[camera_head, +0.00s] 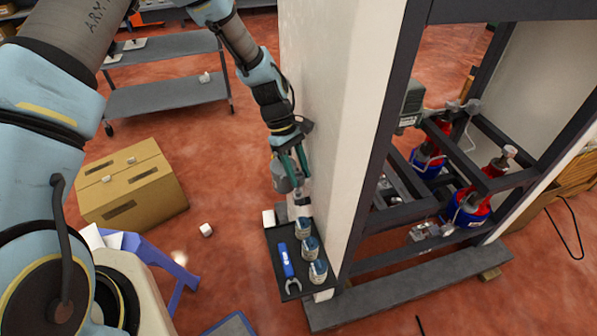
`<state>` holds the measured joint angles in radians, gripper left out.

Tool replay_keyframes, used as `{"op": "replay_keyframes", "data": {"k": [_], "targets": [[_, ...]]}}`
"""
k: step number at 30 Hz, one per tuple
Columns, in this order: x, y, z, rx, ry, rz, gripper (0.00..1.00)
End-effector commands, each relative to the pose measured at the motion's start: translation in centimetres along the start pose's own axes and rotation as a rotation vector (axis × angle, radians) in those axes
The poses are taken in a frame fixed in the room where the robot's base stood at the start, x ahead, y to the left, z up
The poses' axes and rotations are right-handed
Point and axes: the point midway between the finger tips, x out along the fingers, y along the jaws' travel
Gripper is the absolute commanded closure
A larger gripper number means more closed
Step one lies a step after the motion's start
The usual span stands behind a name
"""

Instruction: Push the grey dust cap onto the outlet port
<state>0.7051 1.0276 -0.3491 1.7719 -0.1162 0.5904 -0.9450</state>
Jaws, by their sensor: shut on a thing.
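My gripper (293,180) hangs pointing down beside the white panel, just above the back end of a small dark tray (272,264). Its greenish fingers are shut on a grey rounded piece (281,178), which looks like the grey dust cap; the fingers partly cover it. Several grey-blue capped pieces (310,248) stand in a row on the tray below. The outlet port cannot be made out for certain. The dark frame at right holds red and blue units with pipe fittings (468,208).
A blue wrench (286,262) lies on the tray. The white panel (325,110) stands close to the right of my gripper. A cardboard box (132,185), a grey cart (165,96) and a small white block (206,230) are at left. Red floor between box and tray is mostly clear.

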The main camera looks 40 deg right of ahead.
Motion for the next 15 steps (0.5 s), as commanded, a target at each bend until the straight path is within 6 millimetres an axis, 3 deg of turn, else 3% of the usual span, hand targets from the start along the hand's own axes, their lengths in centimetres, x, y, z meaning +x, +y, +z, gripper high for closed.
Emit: {"op": "replay_keyframes", "data": {"k": [15], "targets": [[1.2,0.0,-0.5,0.0,0.0,0.0,1.0]]}}
